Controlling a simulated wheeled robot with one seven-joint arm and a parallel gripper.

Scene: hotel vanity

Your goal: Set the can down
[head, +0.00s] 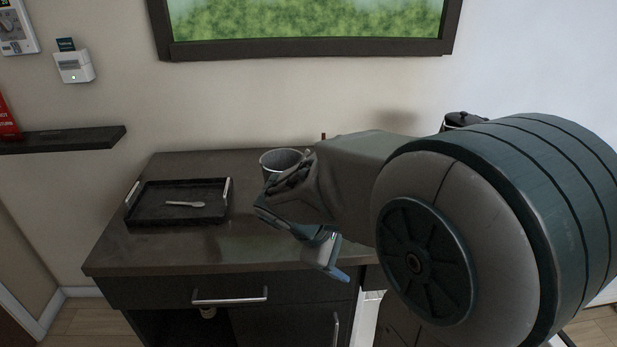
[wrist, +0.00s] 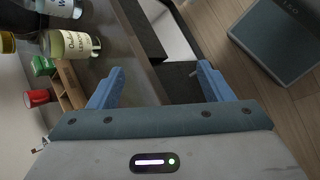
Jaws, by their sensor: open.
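Beyond the fingers are the dark edge of the vanity and the floor. In the head view my gripper (head: 330,262) is in front of the dark vanity top (head: 185,242), near its front edge, pointing downward. My arm hides the right part of the top.
A black tray (head: 150,211) holding a pale utensil (head: 185,204) sits at left. A grey bucket-like container (head: 282,158) stands behind my gripper. The wrist view shows a labelled bottle (wrist: 76,45), a red mug (wrist: 37,97) and a dark flat box (wrist: 276,40) on the floor.

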